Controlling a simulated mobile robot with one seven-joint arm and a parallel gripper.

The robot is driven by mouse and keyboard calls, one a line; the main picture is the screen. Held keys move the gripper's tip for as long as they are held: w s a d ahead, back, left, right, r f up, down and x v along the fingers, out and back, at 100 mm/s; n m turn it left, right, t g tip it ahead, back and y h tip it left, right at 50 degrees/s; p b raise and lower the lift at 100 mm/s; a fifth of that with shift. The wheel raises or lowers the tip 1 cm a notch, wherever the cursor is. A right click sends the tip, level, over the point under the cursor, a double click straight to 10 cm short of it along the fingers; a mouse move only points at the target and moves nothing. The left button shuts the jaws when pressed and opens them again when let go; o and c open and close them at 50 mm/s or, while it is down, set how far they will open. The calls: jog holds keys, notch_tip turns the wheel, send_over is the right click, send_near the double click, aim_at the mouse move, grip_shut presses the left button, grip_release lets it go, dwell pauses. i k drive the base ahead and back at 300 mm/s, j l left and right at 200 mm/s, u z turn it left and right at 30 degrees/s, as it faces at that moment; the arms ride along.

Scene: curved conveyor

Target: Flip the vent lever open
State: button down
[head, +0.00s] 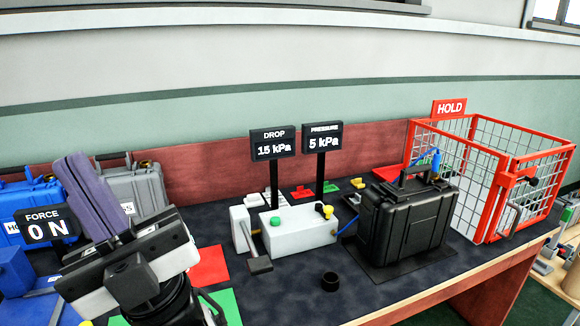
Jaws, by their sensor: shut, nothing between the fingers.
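A grey-white box (296,236) stands mid-table with a green button (275,222) and a yellow knob with a black part (324,210) on top. A dark paddle-like handle (258,263) sticks out at its front left, beside an upright white block (240,228). A blue fitting (434,160) sits on top of the black case (405,222). I cannot tell for sure which of these is the vent lever. My gripper (72,170) is at the lower left, apart from the box, its long purple-grey fingers shut and empty, pointing up and left.
Signs above the box (273,143) read DROP 15 kPa and PRESSURE 5 kPa (322,136). A FORCE sign (45,227) reads 0 N. Blue (25,205) and grey cases (135,187) stand at left. A red mesh HOLD cage (482,205) stands at right.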

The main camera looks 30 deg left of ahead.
aim_at(327, 210)
jog(key=i+l+u, duration=0.25)
jog(key=i+l, duration=0.15)
jog(key=i+l+u, duration=0.25)
jog(key=l, duration=0.4)
jog(key=i+j, duration=0.05)
jog(key=i, duration=0.05)
